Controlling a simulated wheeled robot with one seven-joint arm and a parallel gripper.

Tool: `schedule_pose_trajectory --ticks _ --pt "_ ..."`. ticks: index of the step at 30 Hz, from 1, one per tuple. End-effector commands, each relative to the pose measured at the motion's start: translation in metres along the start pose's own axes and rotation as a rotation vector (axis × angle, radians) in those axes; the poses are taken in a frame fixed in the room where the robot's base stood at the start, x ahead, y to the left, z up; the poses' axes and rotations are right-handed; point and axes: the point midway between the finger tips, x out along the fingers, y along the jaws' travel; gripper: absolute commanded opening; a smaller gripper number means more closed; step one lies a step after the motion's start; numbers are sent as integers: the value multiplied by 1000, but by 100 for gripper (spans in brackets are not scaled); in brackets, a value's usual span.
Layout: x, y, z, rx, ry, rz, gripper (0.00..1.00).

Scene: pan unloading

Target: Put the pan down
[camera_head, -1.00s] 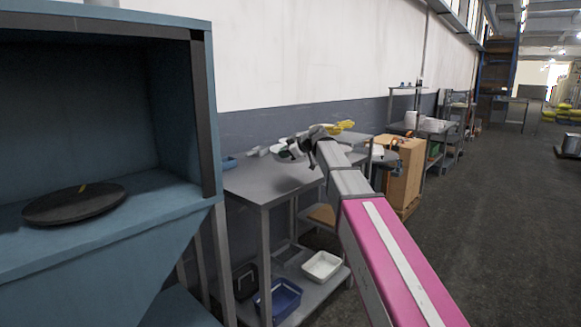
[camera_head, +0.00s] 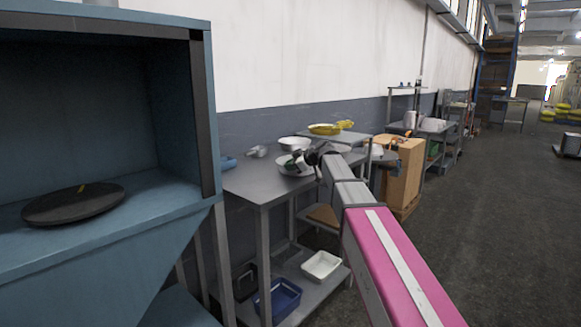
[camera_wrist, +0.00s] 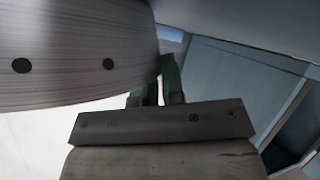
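The pan (camera_head: 287,167), pale and round, is in the head view over the near grey table. My gripper (camera_head: 307,160) is at its right edge. In the wrist view the pan's grey, streaked side (camera_wrist: 65,45) with two dark rivets fills the upper left. The green fingers of my gripper (camera_wrist: 153,90) stand close together by the pan's edge and look shut on it; the grip itself is partly hidden. Whether the pan touches the grey table (camera_head: 250,184) cannot be told.
A white bowl (camera_head: 294,143) and a yellow pan (camera_head: 325,129) are behind. A blue cabinet (camera_head: 105,262) with a dark round disc (camera_head: 75,204) is at left. Blue (camera_head: 278,300) and white (camera_head: 321,265) bins are on the lower shelf. The table's front left is clear.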

Motion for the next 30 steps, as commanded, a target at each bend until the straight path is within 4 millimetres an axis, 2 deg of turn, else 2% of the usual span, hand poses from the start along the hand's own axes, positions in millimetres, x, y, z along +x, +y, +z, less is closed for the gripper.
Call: schedule_pose_trajectory --ticks 1,2,10,14,30 --pt "0 0 0 0 0 0 25" --pt "0 0 0 0 0 0 31" --pt "-1 0 0 0 0 0 31" --pt "-8 0 -1 0 0 2 31" --pt "-103 0 0 0 0 2 31"
